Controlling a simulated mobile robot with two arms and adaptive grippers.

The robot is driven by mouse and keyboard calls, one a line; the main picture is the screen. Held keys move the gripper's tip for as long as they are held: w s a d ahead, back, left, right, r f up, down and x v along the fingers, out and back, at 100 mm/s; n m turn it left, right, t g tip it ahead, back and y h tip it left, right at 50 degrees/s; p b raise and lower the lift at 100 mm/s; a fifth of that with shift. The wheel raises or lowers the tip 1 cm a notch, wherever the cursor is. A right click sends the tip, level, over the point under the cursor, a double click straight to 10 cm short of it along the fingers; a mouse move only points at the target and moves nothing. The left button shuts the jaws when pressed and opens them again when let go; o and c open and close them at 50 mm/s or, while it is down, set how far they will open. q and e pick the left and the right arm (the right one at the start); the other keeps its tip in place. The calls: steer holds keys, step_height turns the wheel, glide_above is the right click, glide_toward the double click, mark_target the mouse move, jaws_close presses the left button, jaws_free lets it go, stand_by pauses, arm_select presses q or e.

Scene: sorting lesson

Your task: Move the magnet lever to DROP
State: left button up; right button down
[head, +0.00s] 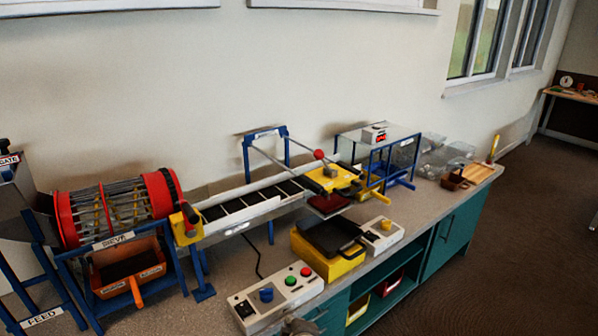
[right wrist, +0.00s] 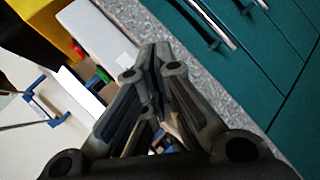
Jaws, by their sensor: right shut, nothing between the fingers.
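The magnet unit (head: 333,180) is a yellow block over the far end of the conveyor. A lever with a red ball knob (head: 319,154) stands up from it; I take this to be the magnet lever. No DROP mark is readable from here. My right gripper (head: 300,327) shows only in part at the bottom edge of the head view, in front of the counter and well short of the lever. In the right wrist view its fingers (right wrist: 155,55) are closed together with nothing between them. My left gripper is not in view.
A black tray on a yellow box (head: 327,263) stands below the magnet unit. A white control box (head: 275,297) with coloured buttons is nearer me, and another white box (head: 380,234) is beside the tray. The sieve drum (head: 118,208) is at left. Teal cabinets (head: 455,240) run below the counter.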

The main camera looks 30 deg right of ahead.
mark_target(324, 162)
steer(key=w+d+r+n+t+h, duration=0.1)
steer(key=w+r+t+h, duration=0.1)
steer(key=r, duration=0.8)
steer(key=w+d+r+n+t+h, duration=0.2)
steer(key=r, duration=0.9)
steer(key=w+d+r+n+t+h, duration=0.1)
steer(key=w+d+r+t+h, duration=0.1)
steer(key=r, duration=0.9)
steer(key=shift+w+n+t+b, duration=0.3)
steer(key=shift+w+t+b, duration=0.1)
steer(key=shift+w, duration=0.2)
steer(key=shift+d+r, duration=0.1)
steer(key=s+d+p+x, duration=0.1)
steer(key=d+p+x, duration=0.1)
steer(key=x, duration=1)
steer(key=shift+d+r+p, duration=0.3)
steer(key=shift+d, duration=0.1)
steer(key=shift+w, duration=0.1)
